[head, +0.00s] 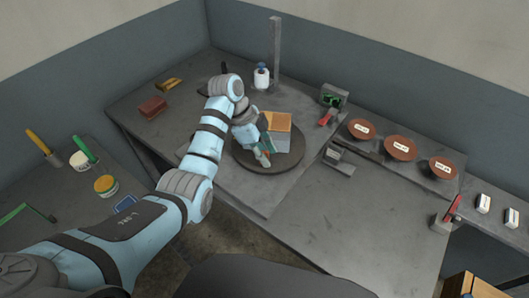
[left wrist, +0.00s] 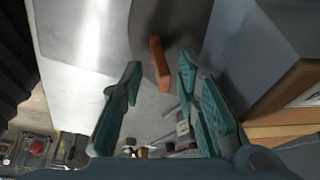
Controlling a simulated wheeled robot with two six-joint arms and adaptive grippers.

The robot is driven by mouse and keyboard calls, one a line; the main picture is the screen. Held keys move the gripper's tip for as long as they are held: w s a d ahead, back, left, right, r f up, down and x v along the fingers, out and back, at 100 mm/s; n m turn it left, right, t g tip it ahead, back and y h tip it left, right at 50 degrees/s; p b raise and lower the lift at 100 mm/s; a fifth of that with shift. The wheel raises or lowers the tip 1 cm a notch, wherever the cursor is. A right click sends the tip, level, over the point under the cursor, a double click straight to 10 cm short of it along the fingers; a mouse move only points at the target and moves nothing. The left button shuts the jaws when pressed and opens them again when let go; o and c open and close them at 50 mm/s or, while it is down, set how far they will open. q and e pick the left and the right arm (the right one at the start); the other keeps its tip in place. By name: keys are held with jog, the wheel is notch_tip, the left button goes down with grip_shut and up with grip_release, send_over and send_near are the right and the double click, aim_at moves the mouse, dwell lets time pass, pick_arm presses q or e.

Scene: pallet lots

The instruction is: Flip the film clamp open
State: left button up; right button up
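An orange lever (left wrist: 160,62), which looks like the film clamp, stands at the rim of the dark round turntable (head: 252,162). It shows in the left wrist view ahead of my left gripper (left wrist: 158,88), roughly between the lines of its two teal fingers. The fingers are apart, with nothing between their pads. In the head view my left gripper (head: 264,152) is low over the turntable, at the left side of the box stack (head: 283,140), and largely hides the lever. I cannot tell whether it touches the lever. My right gripper is out of view.
Red levers stand on a small unit (head: 327,117) behind the turntable and at the right table edge (head: 453,208). Several brown discs (head: 400,148) lie on the back right shelf. A white bottle (head: 261,76) stands behind. The front right table is clear.

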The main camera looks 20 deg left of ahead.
pick_arm(q)
grip_shut()
jog(key=shift+r, duration=0.15)
jog(key=shift+s+r+t+p, duration=0.1)
jog(key=shift+r+t+p, duration=0.15)
jog(key=shift+p, duration=0.25)
jog(key=t+p, duration=0.1)
jog(key=p, duration=0.1)
jog(key=s+t+p, duration=0.1)
jog(key=p, duration=0.2)
jog(key=shift+d+m+t, duration=0.1)
jog(key=shift+m+t, duration=0.2)
jog(key=shift+t, duration=0.05)
jog(key=shift+s+f+t+p, duration=0.2)
jog(key=shift+t+p, duration=0.3)
jog(key=shift+t, duration=0.2)
jog(key=shift+s+f+m+t, duration=0.15)
jog(key=shift+s+m+t, duration=0.1)
jog(key=shift+t, duration=0.35)
jog(key=shift+s+f+m+t, duration=0.1)
jog(key=shift+m+t, duration=0.15)
jog(key=shift+t, duration=0.35)
jog(key=shift+d, duration=0.1)
